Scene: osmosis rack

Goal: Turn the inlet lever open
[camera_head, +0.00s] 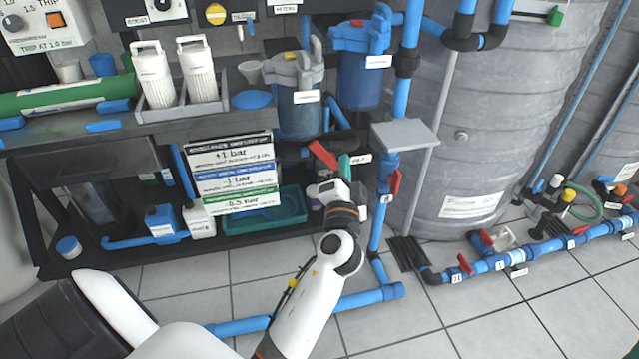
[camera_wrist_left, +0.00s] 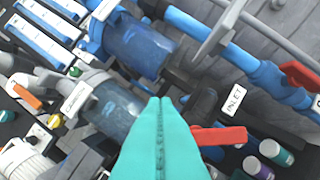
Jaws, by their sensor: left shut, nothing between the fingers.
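The inlet lever is a red handle (camera_head: 323,155) below the grey-lidded filter housing in the head view. In the left wrist view the red lever (camera_wrist_left: 222,136) lies roughly level, just right of the fingers, below the white INLET label (camera_wrist_left: 233,101). My left gripper (camera_head: 345,166) has teal fingers, pressed together and empty, pointing up right beside the lever. The fingers fill the lower middle of the left wrist view (camera_wrist_left: 160,105) and hide what lies behind them. I cannot tell whether they touch the lever. My right gripper is not in view.
The grey-lidded filter housing (camera_head: 297,110) and blue filter housing (camera_head: 361,75) stand above the lever. A vertical blue pipe with another red lever (camera_head: 395,184) stands to the right. The pressure sign (camera_head: 232,172) and green tray (camera_head: 294,203) are left.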

